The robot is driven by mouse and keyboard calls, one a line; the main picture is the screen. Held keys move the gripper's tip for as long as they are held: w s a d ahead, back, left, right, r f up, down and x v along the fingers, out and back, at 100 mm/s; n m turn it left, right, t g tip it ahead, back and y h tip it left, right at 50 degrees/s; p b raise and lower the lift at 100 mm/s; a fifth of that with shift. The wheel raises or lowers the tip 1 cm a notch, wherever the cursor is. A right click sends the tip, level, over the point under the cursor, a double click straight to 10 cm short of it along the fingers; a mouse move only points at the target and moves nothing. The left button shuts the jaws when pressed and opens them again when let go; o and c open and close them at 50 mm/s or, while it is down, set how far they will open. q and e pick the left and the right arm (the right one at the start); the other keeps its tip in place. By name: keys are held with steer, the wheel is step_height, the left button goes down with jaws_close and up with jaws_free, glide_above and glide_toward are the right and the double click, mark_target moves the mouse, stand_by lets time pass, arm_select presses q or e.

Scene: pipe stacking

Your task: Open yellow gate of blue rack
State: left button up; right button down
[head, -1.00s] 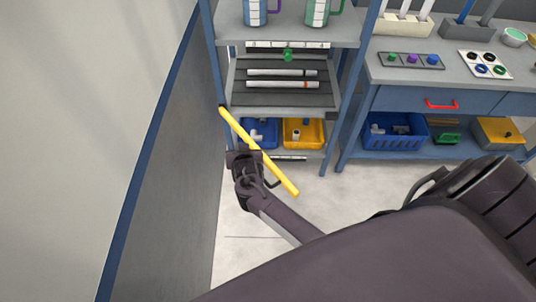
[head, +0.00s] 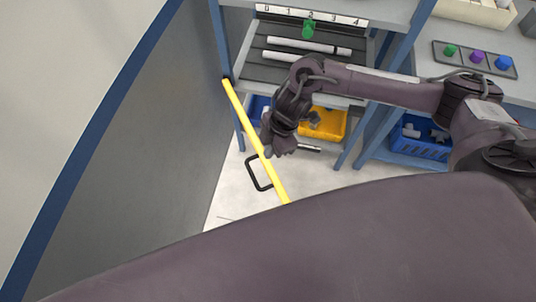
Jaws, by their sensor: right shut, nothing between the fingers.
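The yellow gate (head: 238,102) is a bar attached to the left post of the blue rack (head: 355,140). It stands swung out from the rack front and slants down toward me, its near end hidden behind my body. A black loop handle (head: 258,174) hangs on its left side. My right gripper (head: 272,150) is shut and empty, just to the right of the bar at about mid-length; I cannot tell whether it touches the bar. My left gripper is out of view.
The rack shelf holds white pipes (head: 290,46) and a green slider (head: 309,30) on a numbered scale. A yellow bin (head: 325,122) and a blue bin (head: 418,140) stand below. A grey wall panel (head: 150,130) is on the left. Floor around the handle is clear.

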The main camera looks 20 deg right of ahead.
steer(key=shift+s+a+f, duration=0.15)
steer(key=shift+a+f, duration=0.1)
steer(key=shift+f, duration=0.2)
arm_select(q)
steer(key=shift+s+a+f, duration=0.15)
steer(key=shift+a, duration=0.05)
arm_select(e)
steer(key=x, duration=0.9)
steer(key=shift+a+r, duration=0.1)
